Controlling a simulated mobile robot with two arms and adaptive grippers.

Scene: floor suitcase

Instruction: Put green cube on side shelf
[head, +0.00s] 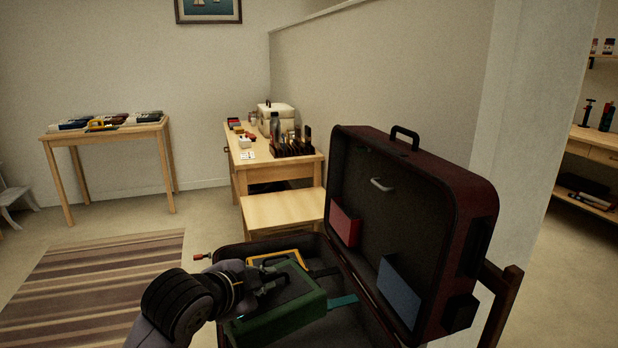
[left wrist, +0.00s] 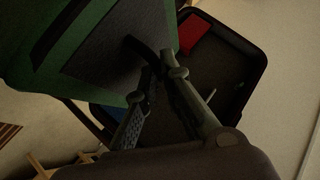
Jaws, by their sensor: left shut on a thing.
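The green cube (head: 283,316), a green box with a dark grey top, is at the open suitcase (head: 352,306) in the head view. My left gripper (head: 268,282) is shut on it near the dark top. In the left wrist view the green cube (left wrist: 82,85) fills the upper left, with a dark curved piece between the fingers (left wrist: 160,95). I cannot tell whether the cube still touches the suitcase floor. A wooden shelf unit (head: 588,149) stands at the far right; I cannot tell whether it is the side shelf. My right gripper is not in view.
The raised suitcase lid (head: 440,200) holds a red block (head: 345,224) and a blue block (head: 399,292) near its base. A low wooden bench (head: 283,210) and a cluttered desk (head: 240,160) stand behind. A wooden table (head: 105,131) is at back left, with a striped rug (head: 95,285) before it.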

